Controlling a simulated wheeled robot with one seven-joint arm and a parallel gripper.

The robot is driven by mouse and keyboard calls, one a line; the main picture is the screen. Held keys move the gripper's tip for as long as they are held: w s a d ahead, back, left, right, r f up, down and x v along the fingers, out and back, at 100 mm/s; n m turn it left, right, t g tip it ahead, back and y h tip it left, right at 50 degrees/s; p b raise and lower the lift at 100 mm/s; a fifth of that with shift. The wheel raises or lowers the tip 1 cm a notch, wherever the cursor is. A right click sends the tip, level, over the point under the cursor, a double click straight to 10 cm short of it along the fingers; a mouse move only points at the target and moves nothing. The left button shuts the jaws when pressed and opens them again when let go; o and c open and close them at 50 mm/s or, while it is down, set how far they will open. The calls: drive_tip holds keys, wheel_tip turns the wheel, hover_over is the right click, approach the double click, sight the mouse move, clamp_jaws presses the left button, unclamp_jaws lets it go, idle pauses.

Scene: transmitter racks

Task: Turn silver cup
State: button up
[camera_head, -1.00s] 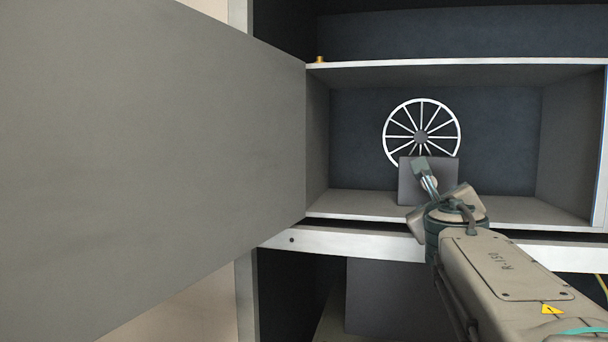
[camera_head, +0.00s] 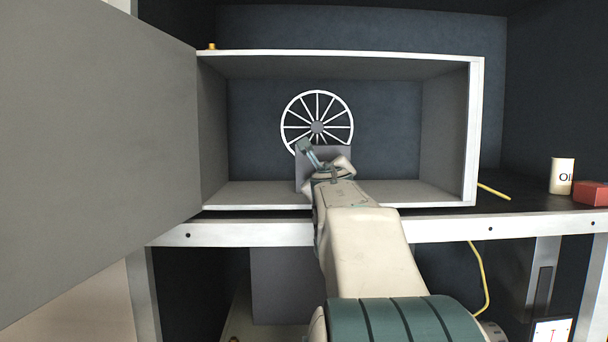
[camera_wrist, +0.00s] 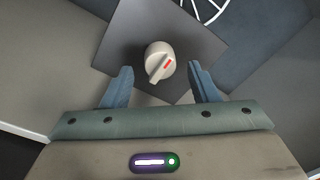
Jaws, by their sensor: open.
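No silver cup shows clearly in these views. In the wrist view, a pale grey-white round knob (camera_wrist: 159,62) with a raised grip bar and a red mark sits on a dark grey square plate (camera_wrist: 128,40). My gripper (camera_wrist: 160,76) is open, with one blue-grey finger on either side of the knob's near part; I cannot tell whether they touch it. In the head view, my gripper (camera_head: 309,154) is in front of the grey plate (camera_head: 340,155) inside the open cabinet compartment (camera_head: 440,120), and the knob is hidden there.
A white spoked wheel (camera_head: 317,99) is on the back wall behind the plate. The large grey door (camera_head: 90,150) stands open at left. An OIL can (camera_head: 562,175), a red box (camera_head: 590,193) and a yellow cable (camera_head: 486,290) are at right. The compartment's right side is free.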

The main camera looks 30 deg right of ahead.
drive_tip(key=shift+w+d, duration=0.35)
drive_tip(key=shift+w, duration=0.15)
drive_tip(key=c, duration=1)
drive_tip(key=shift+o, duration=0.2)
